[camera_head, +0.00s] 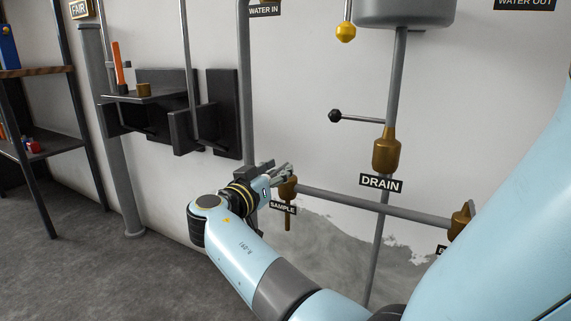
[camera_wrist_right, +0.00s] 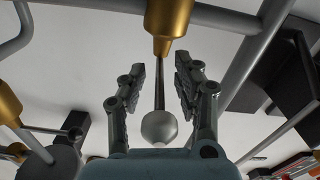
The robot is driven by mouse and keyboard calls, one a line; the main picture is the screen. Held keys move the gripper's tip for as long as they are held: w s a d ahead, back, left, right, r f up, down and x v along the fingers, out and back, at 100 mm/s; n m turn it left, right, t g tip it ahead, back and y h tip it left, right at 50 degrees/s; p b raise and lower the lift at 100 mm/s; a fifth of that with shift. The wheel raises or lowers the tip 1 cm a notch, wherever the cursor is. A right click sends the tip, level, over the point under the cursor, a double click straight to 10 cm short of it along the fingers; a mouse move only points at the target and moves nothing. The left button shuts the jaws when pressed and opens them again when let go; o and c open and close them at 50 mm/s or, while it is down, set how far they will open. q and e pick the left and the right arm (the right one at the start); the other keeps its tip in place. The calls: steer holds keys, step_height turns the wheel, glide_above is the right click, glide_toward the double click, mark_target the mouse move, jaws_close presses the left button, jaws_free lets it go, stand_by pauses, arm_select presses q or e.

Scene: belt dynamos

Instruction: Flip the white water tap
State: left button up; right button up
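The white tap shows in the right wrist view as a white ball knob (camera_wrist_right: 159,128) on a thin dark rod, which runs to a brass valve body (camera_wrist_right: 167,22). In the head view the brass valve (camera_head: 287,189) stands by the SAMPLE label (camera_head: 283,207), and its white knob is hidden behind my gripper. My right gripper (camera_head: 282,172) is at this valve. In the wrist view its two fingers (camera_wrist_right: 160,68) are open, one on each side of the rod and knob, with visible gaps. My left gripper is not in view.
A grey pipe (camera_head: 360,202) runs right from the valve. Above it are the DRAIN valve (camera_head: 386,152) and its black-knobbed lever (camera_head: 335,116). A yellow knob (camera_head: 345,32) hangs higher. A dark wall bracket (camera_head: 205,118) and a shelf (camera_head: 45,142) stand left. The floor at left is clear.

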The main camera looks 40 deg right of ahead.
steer(key=shift+d, duration=0.1)
steer(key=shift+c, duration=0.3)
jaws_close()
